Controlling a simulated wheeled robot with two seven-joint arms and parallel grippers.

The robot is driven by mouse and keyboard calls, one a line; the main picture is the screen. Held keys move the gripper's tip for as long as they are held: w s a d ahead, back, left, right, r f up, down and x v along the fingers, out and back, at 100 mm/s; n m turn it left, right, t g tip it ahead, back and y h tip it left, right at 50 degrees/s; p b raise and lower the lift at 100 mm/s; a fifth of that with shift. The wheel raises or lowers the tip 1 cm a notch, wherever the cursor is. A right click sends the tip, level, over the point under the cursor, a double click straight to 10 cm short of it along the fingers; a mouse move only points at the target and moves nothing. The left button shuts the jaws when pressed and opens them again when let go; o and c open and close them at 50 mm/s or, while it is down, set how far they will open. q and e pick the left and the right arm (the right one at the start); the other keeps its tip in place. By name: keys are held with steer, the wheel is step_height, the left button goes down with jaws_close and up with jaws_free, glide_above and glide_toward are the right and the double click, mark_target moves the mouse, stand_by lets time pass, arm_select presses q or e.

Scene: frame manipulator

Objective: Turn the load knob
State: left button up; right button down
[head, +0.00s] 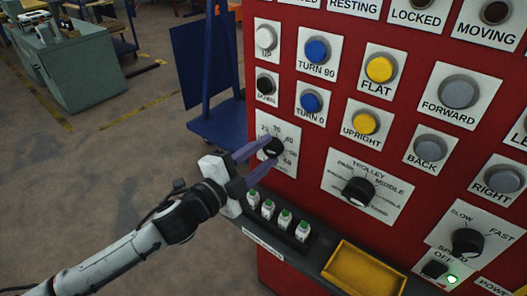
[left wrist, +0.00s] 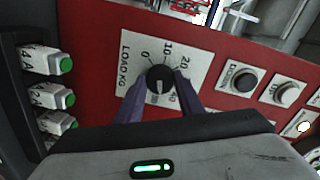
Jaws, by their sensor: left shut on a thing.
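The load knob (head: 272,148) is a round black knob on a white plate with numbers, at the left edge of the red panel. In the left wrist view the knob (left wrist: 159,78) sits on the plate marked LOAD KG (left wrist: 128,62), with 0, 10, 20 and 40 readable around it. A light mark on the knob points toward the bottom of that view. My left gripper (head: 267,154) is shut on the knob, one purple finger on each side. The fingers hide part of the scale. My right gripper is not in view.
Push buttons surround the plate, including TURN 0 (head: 311,102) and UPRIGHT (head: 366,123). The trolley knob (head: 358,191) is to the right. Several green-topped white blocks (head: 268,209) stand on a dark ledge below, beside a yellow tray (head: 364,276). Open floor lies left.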

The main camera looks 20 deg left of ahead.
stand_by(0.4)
arm_select(q)
steer(key=o, duration=1.1)
steer(key=shift+c, duration=0.2)
steer(key=shift+s, duration=0.1)
steer(key=shift+s+a+f, duration=0.1)
steer(key=shift+s+a, duration=0.05)
steer(key=shift+s, duration=0.15)
steer(key=b+v, duration=0.2)
steer(key=v, duration=0.7)
steer(key=shift+s, duration=0.25)
